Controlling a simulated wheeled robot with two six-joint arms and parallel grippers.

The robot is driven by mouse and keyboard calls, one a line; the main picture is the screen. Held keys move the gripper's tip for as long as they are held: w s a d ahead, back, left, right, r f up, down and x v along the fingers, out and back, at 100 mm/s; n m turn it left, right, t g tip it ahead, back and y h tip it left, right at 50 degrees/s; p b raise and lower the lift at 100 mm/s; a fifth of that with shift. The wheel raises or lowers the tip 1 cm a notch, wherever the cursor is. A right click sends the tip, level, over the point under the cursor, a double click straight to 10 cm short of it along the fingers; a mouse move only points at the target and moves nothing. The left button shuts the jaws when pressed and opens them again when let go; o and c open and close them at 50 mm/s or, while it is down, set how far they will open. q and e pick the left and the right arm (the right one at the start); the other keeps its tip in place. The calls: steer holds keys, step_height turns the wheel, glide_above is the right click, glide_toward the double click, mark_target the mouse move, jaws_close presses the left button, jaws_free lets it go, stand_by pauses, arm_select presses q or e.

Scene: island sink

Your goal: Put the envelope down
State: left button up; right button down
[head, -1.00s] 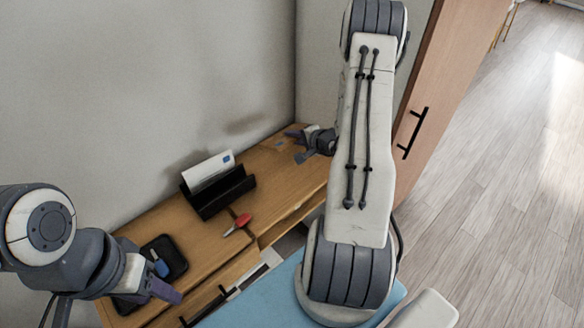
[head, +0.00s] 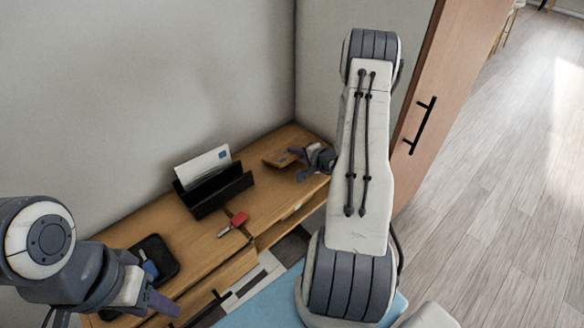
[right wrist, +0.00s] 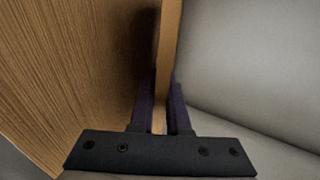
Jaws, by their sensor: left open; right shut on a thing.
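My right gripper (head: 303,163) is over the far right part of the desk and shut on a flat brown piece, apparently the envelope (head: 280,158). In the right wrist view the envelope is a thin tan strip (right wrist: 169,45), seen nearly edge-on between the two purple fingers (right wrist: 161,110). I cannot tell whether it touches the desk. My left gripper (head: 150,300) is open and empty at the lower left, by the desk's near edge. A white, letter-like sheet with a blue mark (head: 203,165) stands in the black holder (head: 217,194).
The wooden desk (head: 200,234) runs along the wall. A small red-ended item (head: 238,219) lies in front of the holder. A black tray (head: 158,254) with a blue item is at the left. Bare desk lies between holder and right gripper. A tall wooden door (head: 425,100) stands right.

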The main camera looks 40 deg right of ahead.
steer(key=shift+f, duration=0.2)
steer(key=c, duration=1.1)
jaws_free()
steer(key=shift+o, duration=0.2)
steer(key=shift+p+v, duration=0.3)
steer(key=shift+v, duration=3.75)
step_height(320, 180, up, 7)
steer(key=s+p, duration=0.2)
steer(key=p, duration=0.1)
steer(key=shift+s+r, duration=0.25)
steer(key=shift+s, duration=0.05)
